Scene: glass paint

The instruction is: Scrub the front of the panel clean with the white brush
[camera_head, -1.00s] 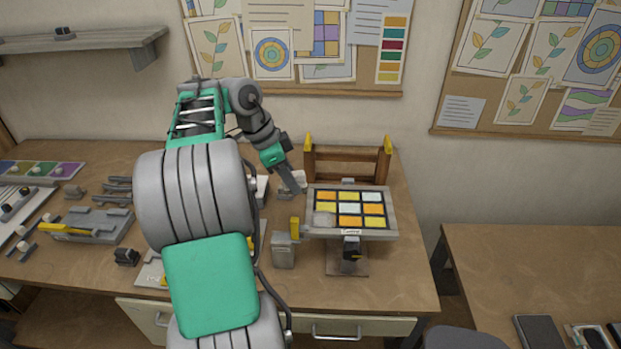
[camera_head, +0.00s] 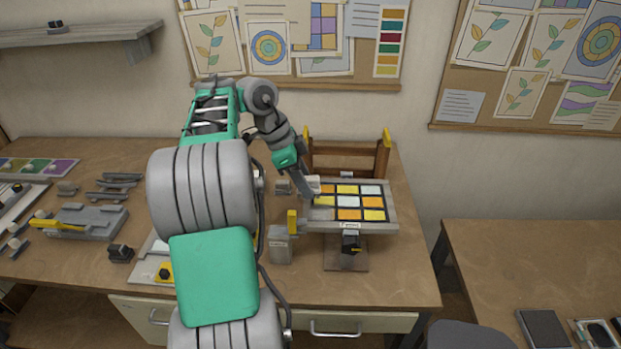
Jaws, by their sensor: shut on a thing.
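The panel (camera_head: 349,202) is a grid of yellow, orange and pale panes in a grey frame, tilted on a stand at the right of the workbench. A pale grey smear (camera_head: 321,214) covers its lower left pane. My gripper (camera_head: 306,192) is at the panel's upper left edge, shut on the white brush (camera_head: 313,184). The brush is small and pale here, and my gripper partly hides it. It overlaps the panel's upper left corner in the picture; I cannot tell whether it touches the glass.
A wooden rack (camera_head: 346,157) with yellow tips stands behind the panel. Tools and a grey fixture (camera_head: 88,222) lie on the left of the workbench (camera_head: 395,285). The bench's front right is clear.

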